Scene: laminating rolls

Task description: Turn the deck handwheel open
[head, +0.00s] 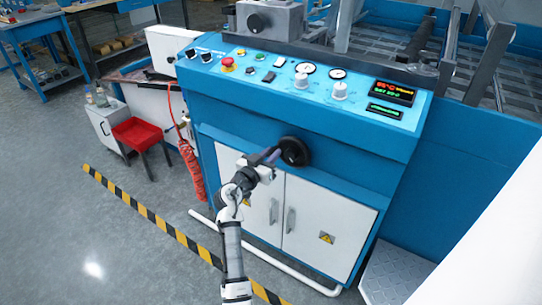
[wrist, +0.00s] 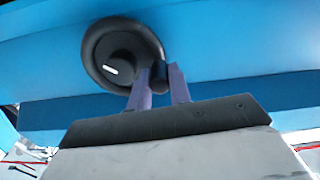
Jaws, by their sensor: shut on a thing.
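The deck handwheel (head: 295,151) is a black round wheel on the blue front of the machine, below the control panel. In the wrist view the handwheel (wrist: 115,50) shows a dark hub with a short white mark and a black knob at its lower right rim. My gripper (head: 275,154) reaches the wheel's left side in the head view. In the wrist view my gripper (wrist: 163,80) has its two purple-grey fingers on either side of the knob, shut on it. The fingers hide part of the rim.
The control panel (head: 300,80) above carries knobs, gauges, a red stop button and lit displays. White cabinet doors (head: 326,222) with handles are below the wheel. A white rail (head: 265,252) runs along the machine's foot. A red stool (head: 137,132) stands left.

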